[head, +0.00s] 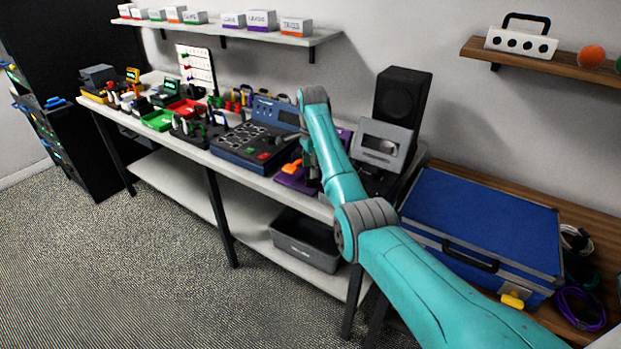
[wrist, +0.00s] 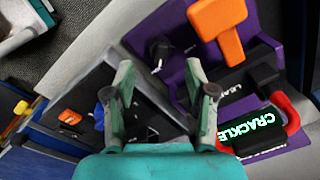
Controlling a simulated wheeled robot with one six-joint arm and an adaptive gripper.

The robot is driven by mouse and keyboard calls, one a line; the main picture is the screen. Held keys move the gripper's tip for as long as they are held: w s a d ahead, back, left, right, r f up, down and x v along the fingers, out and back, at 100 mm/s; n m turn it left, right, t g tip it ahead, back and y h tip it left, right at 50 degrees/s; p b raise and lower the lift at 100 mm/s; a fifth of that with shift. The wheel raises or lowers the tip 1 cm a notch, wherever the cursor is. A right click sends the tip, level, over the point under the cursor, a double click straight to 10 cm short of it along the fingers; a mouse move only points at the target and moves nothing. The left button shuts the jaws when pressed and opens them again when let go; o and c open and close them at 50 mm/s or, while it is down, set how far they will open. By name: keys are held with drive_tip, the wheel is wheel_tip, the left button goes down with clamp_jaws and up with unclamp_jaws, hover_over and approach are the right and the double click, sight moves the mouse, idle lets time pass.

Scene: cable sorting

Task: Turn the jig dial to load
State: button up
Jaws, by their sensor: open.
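The purple jig (wrist: 185,28) fills the upper middle of the wrist view, with an orange T-shaped handle (wrist: 218,28) on it. A small black knob (wrist: 160,47) sits near its left edge and may be the dial. Its setting is not readable. My gripper (wrist: 159,72) is open and empty, with its fingers apart over the bench and the knob just beyond and between the tips. In the head view the purple jig (head: 297,184) shows on the bench, partly hidden by my arm, and my gripper (head: 309,163) is small and close to it.
A lit screen reading CRACKLE (wrist: 250,130) with a red curved part (wrist: 291,115) lies close to the right finger. A blue-edged dark panel (head: 252,143) stands left of the jig. A black speaker (head: 402,95) and a grey device (head: 382,143) stand to the right.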

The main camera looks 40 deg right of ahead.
sight(310, 181)
drive_tip(key=shift+w+f, duration=0.15)
drive_tip(key=shift+f, duration=2.35)
clamp_jaws()
